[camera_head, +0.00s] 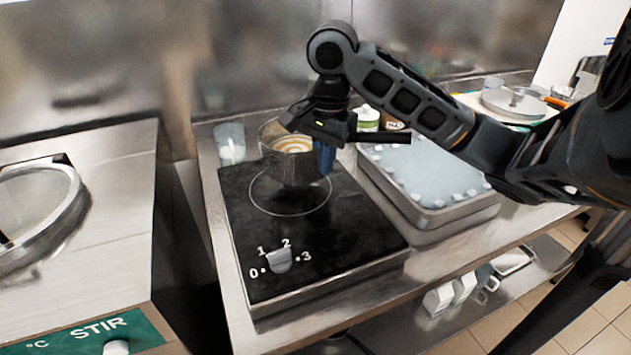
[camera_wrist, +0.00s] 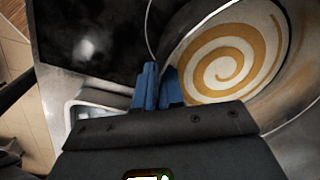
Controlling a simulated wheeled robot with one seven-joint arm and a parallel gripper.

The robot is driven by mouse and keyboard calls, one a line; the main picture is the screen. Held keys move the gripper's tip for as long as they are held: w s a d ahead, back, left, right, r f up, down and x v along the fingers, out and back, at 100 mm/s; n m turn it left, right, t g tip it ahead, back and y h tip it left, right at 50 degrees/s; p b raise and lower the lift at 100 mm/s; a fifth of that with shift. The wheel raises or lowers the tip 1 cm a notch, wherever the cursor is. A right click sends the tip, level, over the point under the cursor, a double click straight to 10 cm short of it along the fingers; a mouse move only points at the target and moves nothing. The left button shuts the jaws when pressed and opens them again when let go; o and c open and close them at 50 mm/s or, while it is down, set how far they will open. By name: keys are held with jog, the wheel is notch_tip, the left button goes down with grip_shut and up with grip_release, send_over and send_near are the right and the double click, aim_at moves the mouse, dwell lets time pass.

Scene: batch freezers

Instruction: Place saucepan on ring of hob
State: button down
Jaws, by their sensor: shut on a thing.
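The saucepan (camera_head: 288,165) is a metal pan with a cream and orange-brown swirl inside. In the head view it is over the far part of the white ring (camera_head: 290,215) on the black hob (camera_head: 350,232). I cannot tell whether its base touches the hob. My gripper (camera_head: 325,158) has blue fingers, shut on the saucepan's right side. In the wrist view the fingers (camera_wrist: 158,88) are at the edge of the saucepan (camera_wrist: 275,82), whose swirl fills the upper right. Part of the ring's line shows beside the pan there.
A knob (camera_head: 279,262) marked 0 to 3 is on the hob's near end. A clear cup (camera_head: 230,143) stands behind the hob at left. A tray with a pale blue top (camera_head: 430,178) is close on the right, with tubs (camera_head: 368,117) behind it. A steel machine (camera_head: 100,220) stands left.

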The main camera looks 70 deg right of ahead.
aim_at(317, 179)
jog(key=shift+w+a+f, duration=0.45)
jog(key=shift+a+f, duration=0.15)
jog(key=shift+a, duration=0.1)
jog(key=shift+f, duration=1.9)
jog(key=shift+f, duration=0.15)
jog(key=c, duration=1.3)
grip_release()
jog(key=shift+o, duration=0.2)
